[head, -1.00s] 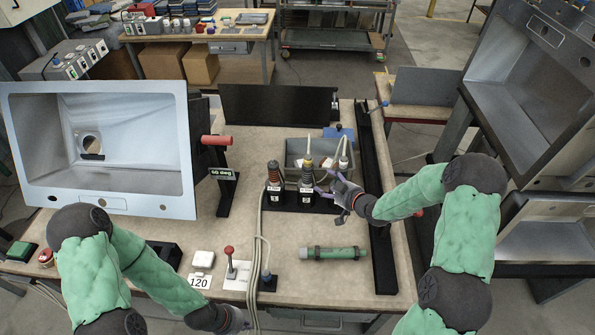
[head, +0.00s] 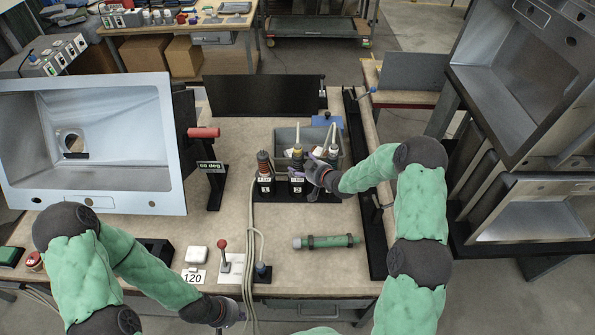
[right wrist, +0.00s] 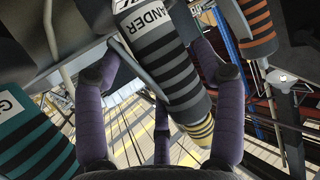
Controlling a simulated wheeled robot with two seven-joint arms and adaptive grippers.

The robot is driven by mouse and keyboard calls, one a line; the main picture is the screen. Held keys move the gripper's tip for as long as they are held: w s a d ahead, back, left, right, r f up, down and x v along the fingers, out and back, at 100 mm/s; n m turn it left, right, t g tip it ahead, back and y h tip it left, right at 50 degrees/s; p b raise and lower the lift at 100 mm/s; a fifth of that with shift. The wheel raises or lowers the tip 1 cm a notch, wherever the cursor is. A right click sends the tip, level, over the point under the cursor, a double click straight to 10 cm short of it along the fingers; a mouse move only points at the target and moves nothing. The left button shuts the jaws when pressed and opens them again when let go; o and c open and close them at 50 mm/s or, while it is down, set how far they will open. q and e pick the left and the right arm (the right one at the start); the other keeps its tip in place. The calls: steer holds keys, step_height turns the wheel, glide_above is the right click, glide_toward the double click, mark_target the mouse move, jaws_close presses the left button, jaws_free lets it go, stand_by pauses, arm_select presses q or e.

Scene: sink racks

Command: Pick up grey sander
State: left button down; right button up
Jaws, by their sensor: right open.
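The grey sander (head: 297,186) stands upright in the middle of the tool row on the bench, with a yellow band near its top. In the right wrist view the sander (right wrist: 168,62) is grey with dark stripes, its label partly reading "ANDER". My right gripper (head: 314,170) is open, just right of the sander in the head view. In the right wrist view its purple fingers (right wrist: 160,95) lie on either side of the sander; contact cannot be told. My left gripper (head: 236,314) is low at the bench's front edge, apart from the tools; its jaw state is unclear.
An orange-striped tool (right wrist: 258,25) and a teal-striped tool (right wrist: 28,130) flank the sander closely. A grey bin (head: 285,137) is behind the row. A green cylinder (head: 327,241) lies in front. A black rail (head: 365,190) runs along the right.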

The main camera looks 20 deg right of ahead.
mark_target(300, 144)
steer(key=shift+w+a+f, duration=0.2)
steer(key=shift+w+a, duration=0.05)
steer(key=shift+w, duration=0.3)
steer(key=c, duration=1)
steer(key=shift+r, duration=0.15)
steer(key=c, duration=0.3)
steer(key=shift+r, duration=0.1)
steer(key=shift+c, duration=0.2)
step_height(300, 144, up, 10)
steer(key=shift+f+p, duration=0.1)
steer(key=shift+p, duration=0.45)
steer(key=shift+w, duration=0.1)
steer(key=shift+d, duration=0.1)
